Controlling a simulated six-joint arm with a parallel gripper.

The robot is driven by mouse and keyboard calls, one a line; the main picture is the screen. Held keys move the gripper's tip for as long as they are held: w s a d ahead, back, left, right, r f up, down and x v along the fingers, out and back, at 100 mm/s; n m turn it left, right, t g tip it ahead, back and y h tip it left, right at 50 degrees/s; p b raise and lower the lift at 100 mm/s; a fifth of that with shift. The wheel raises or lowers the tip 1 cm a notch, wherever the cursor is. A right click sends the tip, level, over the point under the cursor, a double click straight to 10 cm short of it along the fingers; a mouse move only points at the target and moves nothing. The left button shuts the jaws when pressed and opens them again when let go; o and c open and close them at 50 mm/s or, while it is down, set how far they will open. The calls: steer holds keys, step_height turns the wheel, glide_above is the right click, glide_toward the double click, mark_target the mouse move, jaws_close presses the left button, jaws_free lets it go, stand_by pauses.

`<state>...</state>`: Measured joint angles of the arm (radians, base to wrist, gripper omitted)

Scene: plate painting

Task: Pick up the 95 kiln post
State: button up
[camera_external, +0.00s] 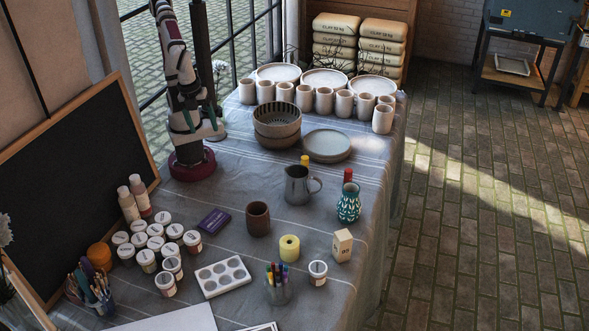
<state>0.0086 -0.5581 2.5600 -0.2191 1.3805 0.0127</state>
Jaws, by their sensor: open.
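The 95 kiln post (342,247) is a small cream block standing upright on the cloth-covered table, near its right edge. Dark marks that read 95 show on its front face. My arm rises from its base at the back left of the table and runs up to the top edge of the picture. My gripper cannot be made out; it seems to lie outside the frame. Nothing touches the kiln post.
A teal patterned vase (348,203) stands behind the post. A yellow roll (289,248) and a white-lidded jar (317,273) stand to its left. A grey pitcher (297,187) and brown cup (258,219) are farther back. Bare cloth surrounds the post.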

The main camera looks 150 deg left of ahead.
steer(key=shift+o, duration=0.2)
steer(key=w+a+n+t+y, duration=0.15)
steer(key=w+a, duration=0.25)
steer(key=w, duration=0.4)
steer(key=w+a+n+t, duration=0.2)
steer(key=w+a, duration=0.2)
steer(key=w, duration=0.5)
steer(key=t, duration=0.5)
glide_toward(342, 232)
steer(key=s+d+f+v, duration=0.1)
steer(key=v, duration=0.6)
steer(key=w+a+f+t+h, duration=0.1)
steer(key=w+f, duration=0.3)
steer(key=w+a+f+n+t+h, duration=0.1)
steer(key=w+a+f+t+h, duration=0.1)
steer(key=w+f, duration=0.1)
steer(key=w+a+f+t+h, duration=0.1)
steer(key=w+a+f+t, duration=0.1)
steer(key=w+f, duration=0.2)
steer(key=shift+a+x, duration=0.2)
steer(key=shift+x, duration=0.95)
steer(key=shift+r, duration=0.1)
jaws_close()
